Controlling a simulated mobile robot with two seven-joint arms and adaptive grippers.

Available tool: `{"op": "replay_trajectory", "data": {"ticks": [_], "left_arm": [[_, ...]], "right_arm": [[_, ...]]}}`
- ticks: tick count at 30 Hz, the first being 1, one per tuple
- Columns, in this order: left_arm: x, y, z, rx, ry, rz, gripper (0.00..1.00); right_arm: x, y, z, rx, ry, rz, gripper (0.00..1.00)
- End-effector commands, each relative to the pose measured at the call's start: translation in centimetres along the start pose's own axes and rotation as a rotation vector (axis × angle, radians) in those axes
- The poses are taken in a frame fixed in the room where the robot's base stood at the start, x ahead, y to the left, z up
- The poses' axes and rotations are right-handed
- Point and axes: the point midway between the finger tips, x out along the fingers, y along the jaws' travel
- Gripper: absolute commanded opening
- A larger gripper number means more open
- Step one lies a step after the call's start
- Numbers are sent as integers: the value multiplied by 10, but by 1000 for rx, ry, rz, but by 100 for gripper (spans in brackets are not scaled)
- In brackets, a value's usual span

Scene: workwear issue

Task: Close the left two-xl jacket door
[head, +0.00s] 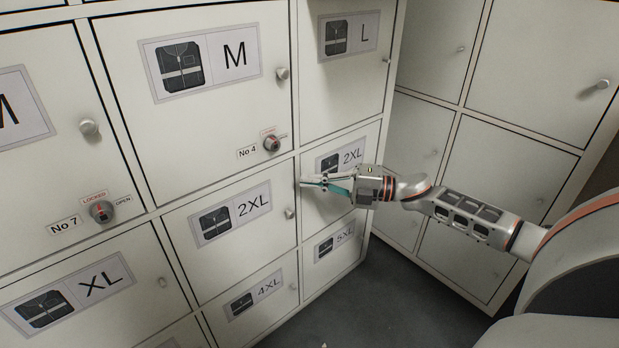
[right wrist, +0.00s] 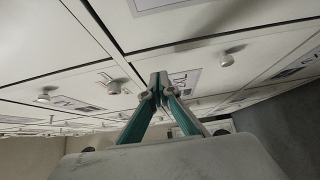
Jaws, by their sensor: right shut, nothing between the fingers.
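The left 2XL jacket door (head: 255,252) is a cream locker door with a jacket label and a round knob (head: 290,213) near its right edge. It looks flush, or nearly flush, with the frame. My right gripper (head: 303,183) is shut and empty, its fingertips in front of the seam between this door and the right 2XL door (head: 316,210). I cannot tell whether they touch. In the right wrist view the teal-sided fingers (right wrist: 158,88) meet in front of a partly hidden label (right wrist: 186,80). My left gripper is not in view.
An M door (head: 200,125) with a No 4 lock (head: 271,143) is above, and a 4XL door (head: 255,300) below. An XL door (head: 120,260) is at left. More lockers (head: 520,180) stand at right. Grey floor (head: 370,300) is clear.

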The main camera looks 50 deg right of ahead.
Motion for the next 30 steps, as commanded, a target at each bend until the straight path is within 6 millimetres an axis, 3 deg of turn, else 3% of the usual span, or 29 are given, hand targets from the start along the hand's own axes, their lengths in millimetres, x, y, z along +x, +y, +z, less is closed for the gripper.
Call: {"op": "replay_trajectory", "data": {"ticks": [17, 20, 30], "left_arm": [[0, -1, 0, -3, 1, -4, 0], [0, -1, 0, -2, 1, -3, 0], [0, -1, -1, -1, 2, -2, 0]], "right_arm": [[0, 3, 1, -1, -2, -1, 0], [-1, 12, 2, -4, -2, -1, 0], [0, 73, 1, -4, 0, -2, 0]]}}
